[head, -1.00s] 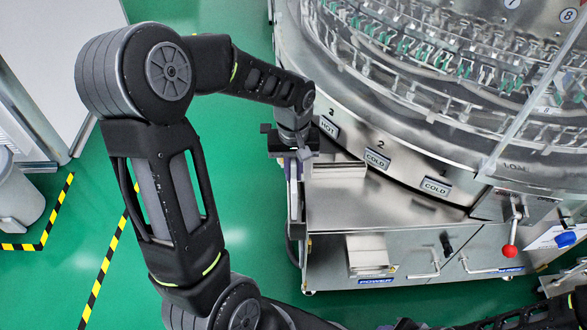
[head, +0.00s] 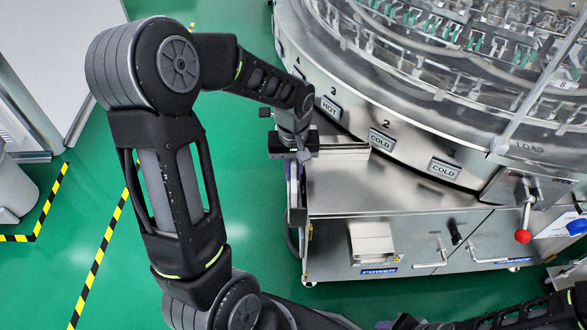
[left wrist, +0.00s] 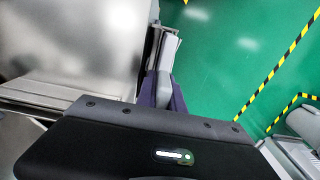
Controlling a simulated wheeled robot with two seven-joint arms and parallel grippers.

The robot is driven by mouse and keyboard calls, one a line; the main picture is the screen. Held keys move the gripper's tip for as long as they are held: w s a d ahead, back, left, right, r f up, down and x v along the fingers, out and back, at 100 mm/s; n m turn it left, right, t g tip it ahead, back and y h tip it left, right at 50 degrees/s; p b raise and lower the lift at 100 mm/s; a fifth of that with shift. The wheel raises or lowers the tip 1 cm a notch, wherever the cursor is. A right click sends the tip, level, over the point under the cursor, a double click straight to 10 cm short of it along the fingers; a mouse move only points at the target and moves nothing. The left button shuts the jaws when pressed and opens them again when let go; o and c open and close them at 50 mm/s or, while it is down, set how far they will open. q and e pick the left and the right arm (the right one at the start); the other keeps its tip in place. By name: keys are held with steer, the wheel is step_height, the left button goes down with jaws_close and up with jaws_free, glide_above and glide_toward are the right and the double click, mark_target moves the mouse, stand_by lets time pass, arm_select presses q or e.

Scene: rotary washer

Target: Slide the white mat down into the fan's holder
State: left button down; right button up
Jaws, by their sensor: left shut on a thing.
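My left gripper (head: 296,208) points down at the left edge of the washer's steel cabinet, beside its side wall. In the left wrist view its grey and purple fingers (left wrist: 165,80) are shut on a thin pale piece (left wrist: 170,46), which looks like the white mat. Most of the mat is hidden by the fingers and the gripper body. I cannot make out the fan or its holder clearly; the cabinet's side below the gripper is seen edge-on. My right gripper is not in view.
The round washer (head: 420,100) stands on a steel cabinet (head: 400,235) with a flat top. A small box (head: 371,242) sticks out of its front. A red knob (head: 523,236) stands at right. Green floor left of the cabinet is free; a grey bin (head: 15,190) stands farther left.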

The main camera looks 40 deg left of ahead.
arm_select(q)
steer(key=shift+f+b, duration=0.35)
steer(key=shift+f, duration=0.3)
steer(key=c, duration=1.4)
jaws_free()
steer(key=shift+o, duration=0.2)
steer(key=shift+r, duration=0.15)
step_height(320, 180, up, 8)
steer(key=shift+f+p, duration=0.2)
steer(key=shift+p, duration=0.8)
steer(key=shift+s, duration=0.1)
